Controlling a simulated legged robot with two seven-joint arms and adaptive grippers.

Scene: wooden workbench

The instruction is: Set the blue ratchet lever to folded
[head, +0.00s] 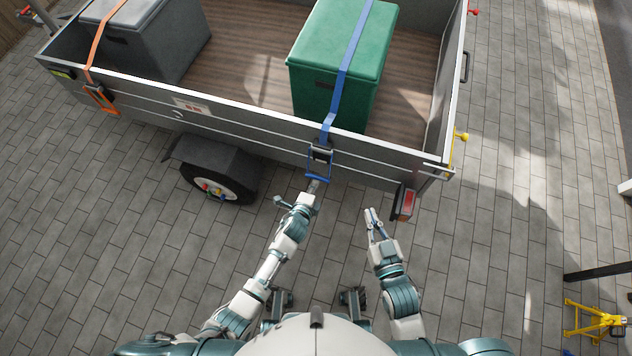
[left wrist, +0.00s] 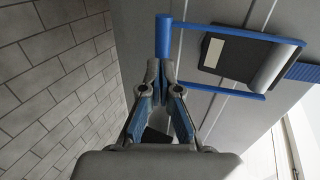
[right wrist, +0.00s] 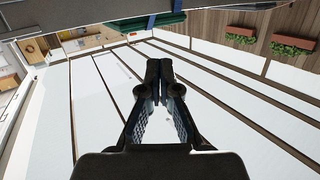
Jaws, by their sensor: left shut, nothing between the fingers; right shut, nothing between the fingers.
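The blue ratchet lever (head: 318,179) is a blue frame with a crossbar, on the ratchet (head: 320,154) at the trailer's side wall. In the head view its crossbar hangs below the ratchet body. A blue strap (head: 349,62) runs from the ratchet up over the green box. My left gripper (head: 314,186) is shut and empty, just below the crossbar. In the left wrist view the fingertips (left wrist: 160,65) are at the near end of the lever's bar (left wrist: 163,36); I cannot tell whether they touch. My right gripper (head: 371,213) is shut and empty, right of the lever; its fingertips show in the right wrist view (right wrist: 159,68).
The grey trailer (head: 245,128) carries the green box (head: 316,76) and a grey box (head: 165,48) under an orange strap (head: 98,40). A tail light (head: 406,203) hangs near my right gripper. A yellow stand (head: 590,320) is at lower right.

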